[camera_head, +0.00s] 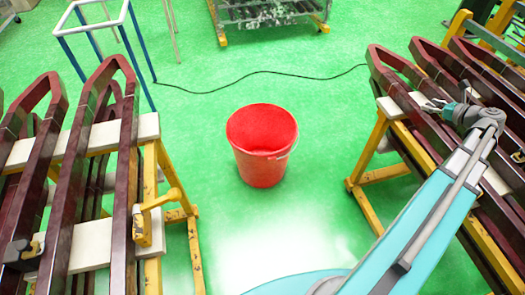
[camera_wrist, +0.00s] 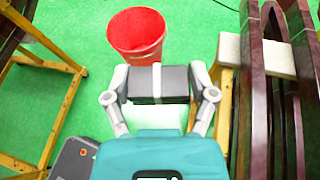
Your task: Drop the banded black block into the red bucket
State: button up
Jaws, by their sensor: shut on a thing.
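The banded black block (camera_wrist: 160,84) shows in the wrist view, dark with a pale band around its middle. My gripper (camera_wrist: 160,90) is shut on it, one finger at each end, and green floor shows around it. In the head view my gripper (camera_head: 440,106) is at the right, over the right-hand rack; I cannot clearly make out the block there. The red bucket (camera_head: 262,165) stands upright on the floor in the middle of the head view, left of my gripper. In the wrist view the bucket (camera_wrist: 136,40) is beyond the block, slightly left.
Dark red coils rest on yellow racks at the left (camera_head: 118,160) and right (camera_head: 415,125). A small dark object (camera_head: 22,252) is on the left rack. A black cable (camera_head: 262,73) lies behind the bucket. The green floor around the bucket is clear.

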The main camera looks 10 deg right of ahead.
dwell(0.3)
notch_tip(320, 180, down, 7)
jog(key=b, duration=0.7)
dwell(0.5)
